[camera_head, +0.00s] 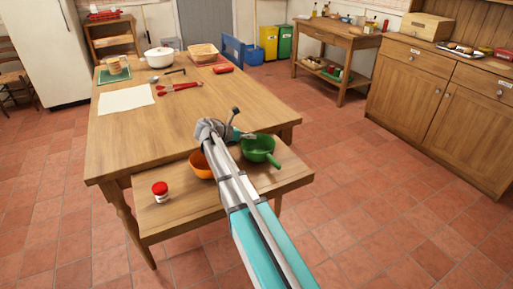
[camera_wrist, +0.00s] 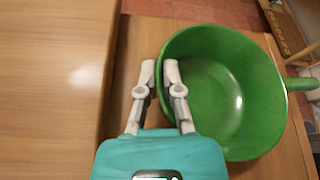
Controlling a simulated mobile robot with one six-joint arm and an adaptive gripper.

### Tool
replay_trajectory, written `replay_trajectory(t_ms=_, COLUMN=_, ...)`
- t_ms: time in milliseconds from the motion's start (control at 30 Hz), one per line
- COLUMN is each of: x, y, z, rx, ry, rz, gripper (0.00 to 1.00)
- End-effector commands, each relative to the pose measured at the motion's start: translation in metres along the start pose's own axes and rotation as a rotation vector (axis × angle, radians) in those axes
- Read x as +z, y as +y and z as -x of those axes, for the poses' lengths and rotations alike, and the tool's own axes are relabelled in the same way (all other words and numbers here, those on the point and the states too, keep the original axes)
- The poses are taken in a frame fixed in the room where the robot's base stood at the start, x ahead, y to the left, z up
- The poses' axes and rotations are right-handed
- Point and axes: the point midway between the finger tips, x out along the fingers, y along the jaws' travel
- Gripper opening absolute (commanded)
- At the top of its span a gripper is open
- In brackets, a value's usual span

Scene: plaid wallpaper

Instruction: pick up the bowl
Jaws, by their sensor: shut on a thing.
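A green bowl (camera_head: 258,149) with a handle sits on the low bench at the front of the table. In the wrist view the green bowl (camera_wrist: 222,85) fills the right side, with its handle pointing right. My gripper (camera_wrist: 160,74) is shut on its near left rim, one finger outside the wall and one inside. The bowl looks empty. An orange bowl (camera_head: 200,165) stands to its left in the head view, partly hidden by my arm. I cannot tell whether the green bowl is lifted off the bench.
A jar with a red lid (camera_head: 160,191) stands on the bench (camera_head: 185,213). The higher wooden table (camera_head: 185,125) lies directly behind, holding paper, red tongs, a white pot and a basket. The floor right of the bench is clear.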

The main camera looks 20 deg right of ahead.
Motion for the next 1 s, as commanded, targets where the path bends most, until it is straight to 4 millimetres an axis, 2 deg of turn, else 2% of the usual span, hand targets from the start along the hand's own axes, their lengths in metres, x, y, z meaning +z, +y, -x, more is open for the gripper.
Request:
replay_trajectory(t_ms=367, x=0.009, y=-0.002, z=0.004, rx=-0.001, ry=0.000, rz=0.000, gripper=0.00)
replay_trajectory(t_ms=667, x=0.033, y=-0.008, z=0.013, rx=-0.001, ry=0.000, rz=0.000, gripper=0.00)
replay_trajectory(t_ms=1000, x=0.058, y=-0.050, z=0.035, rx=-0.001, ry=0.000, rz=0.000, gripper=0.00)
